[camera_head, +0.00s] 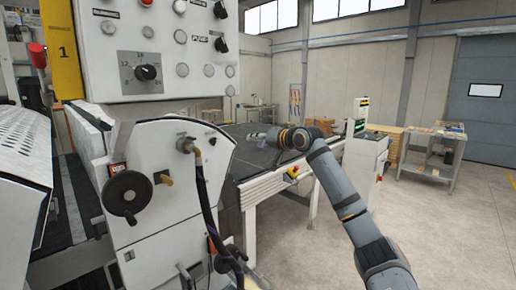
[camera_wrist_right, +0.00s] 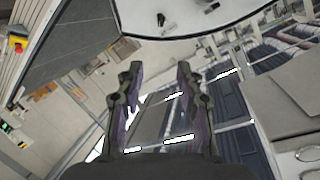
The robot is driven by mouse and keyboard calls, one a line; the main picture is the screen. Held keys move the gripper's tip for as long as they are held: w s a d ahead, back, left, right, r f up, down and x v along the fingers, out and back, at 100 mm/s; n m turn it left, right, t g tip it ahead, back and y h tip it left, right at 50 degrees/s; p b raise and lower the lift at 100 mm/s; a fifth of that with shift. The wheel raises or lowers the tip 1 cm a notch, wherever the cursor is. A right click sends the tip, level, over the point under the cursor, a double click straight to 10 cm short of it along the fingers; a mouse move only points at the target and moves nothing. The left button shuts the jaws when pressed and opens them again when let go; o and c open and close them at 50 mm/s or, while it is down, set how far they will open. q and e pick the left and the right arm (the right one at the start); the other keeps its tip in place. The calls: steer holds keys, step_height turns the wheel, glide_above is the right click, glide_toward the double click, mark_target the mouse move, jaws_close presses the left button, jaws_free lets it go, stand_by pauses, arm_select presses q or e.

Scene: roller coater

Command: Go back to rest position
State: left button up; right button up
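My right arm reaches from the lower right of the head view to the middle. My right gripper (camera_head: 254,137) is at its far end, in front of the dark table, small and hard to make out there. In the right wrist view its two fingers (camera_wrist_right: 158,75) are spread apart with nothing between them, so it is open and empty. My left gripper and left arm are not in view.
The white roller coater with a control panel (camera_head: 160,50), handwheel (camera_head: 127,193) and hose (camera_head: 206,205) stands close on the left. A dark table (camera_head: 245,158) lies behind my right gripper. A control console (camera_head: 364,150) and workbench (camera_head: 432,157) stand right. Floor at right is clear.

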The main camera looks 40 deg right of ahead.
steer(key=shift+w+d+f, duration=0.1)
steer(key=shift+w+f, duration=0.05)
steer(key=shift+f, duration=0.35)
steer(key=shift+w+d+f, duration=0.1)
steer(key=shift+w+f, duration=0.05)
steer(key=shift+f, duration=0.35)
